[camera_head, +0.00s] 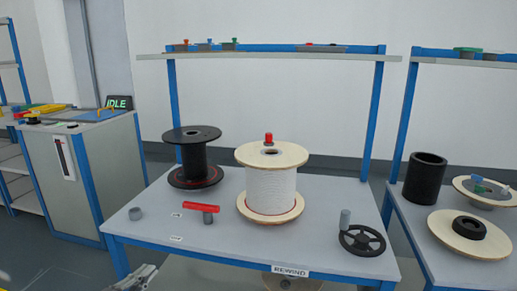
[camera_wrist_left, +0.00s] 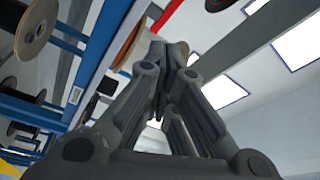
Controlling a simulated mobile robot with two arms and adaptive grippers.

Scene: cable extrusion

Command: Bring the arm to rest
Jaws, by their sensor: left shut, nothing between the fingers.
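My left gripper (camera_wrist_left: 168,72) fills the middle of the left wrist view, its dark fingers together at the tips with nothing between them. In the head view only a small grey piece of my left arm (camera_head: 137,279) shows at the bottom edge, in front of the table's front left leg and below the tabletop. It appears apart from the table and everything on it. My right gripper is in neither view.
The blue-framed table (camera_head: 200,236) holds a black spool (camera_head: 194,155), a white-wound spool (camera_head: 270,190), a red handle (camera_head: 200,207) and a black handwheel (camera_head: 362,240). A side table (camera_head: 404,212) stands right, a cabinet (camera_head: 110,160) left. Floor shows at lower left.

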